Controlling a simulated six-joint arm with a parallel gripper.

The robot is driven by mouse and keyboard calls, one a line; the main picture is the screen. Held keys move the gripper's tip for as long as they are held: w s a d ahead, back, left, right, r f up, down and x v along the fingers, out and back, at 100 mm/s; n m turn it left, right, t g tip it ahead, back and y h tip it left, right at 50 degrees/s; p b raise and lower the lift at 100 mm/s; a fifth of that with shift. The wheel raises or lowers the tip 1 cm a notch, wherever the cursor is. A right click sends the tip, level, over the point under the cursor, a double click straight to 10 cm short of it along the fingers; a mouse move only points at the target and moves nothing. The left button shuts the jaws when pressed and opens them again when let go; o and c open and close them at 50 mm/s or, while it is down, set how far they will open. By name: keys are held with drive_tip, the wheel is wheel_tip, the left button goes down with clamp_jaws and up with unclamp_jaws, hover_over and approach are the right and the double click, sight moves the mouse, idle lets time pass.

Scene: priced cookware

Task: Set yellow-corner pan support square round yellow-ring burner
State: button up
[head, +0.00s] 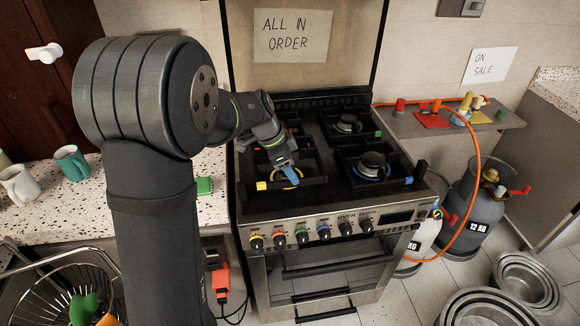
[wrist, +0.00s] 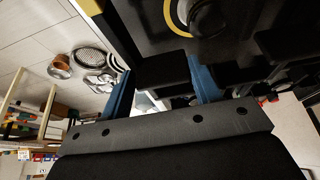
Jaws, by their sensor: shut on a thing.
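The black pan support (head: 312,183) with a yellow corner (head: 262,186) is at the front left of the hob. The yellow-ring burner (head: 292,178) shows partly behind my gripper (head: 288,172). My gripper has blue fingers and is shut on a dark bar of the pan support. In the wrist view the yellow-ring burner (wrist: 182,18) is at the top, beyond the bar, and my gripper's two blue fingers (wrist: 163,84) stand either side of the dark part. The support appears to lie around the burner; I cannot tell whether it is square or fully seated.
A blue-ring burner (head: 371,165) with its own support is at the front right, a green-ring burner (head: 347,124) at the back right. Control knobs (head: 301,234) line the front. An orange hose (head: 470,130) and gas cylinder (head: 478,200) stand right of the cooker.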

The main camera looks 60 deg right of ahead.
idle(0.3)
drive_tip(key=shift+f, duration=1.6)
idle(0.3)
drive_tip(key=shift+f, duration=0.35)
drive_tip(key=shift+f, duration=0.3)
idle(1.1)
drive_tip(key=shift+f, duration=0.6)
drive_tip(key=o, duration=1.2)
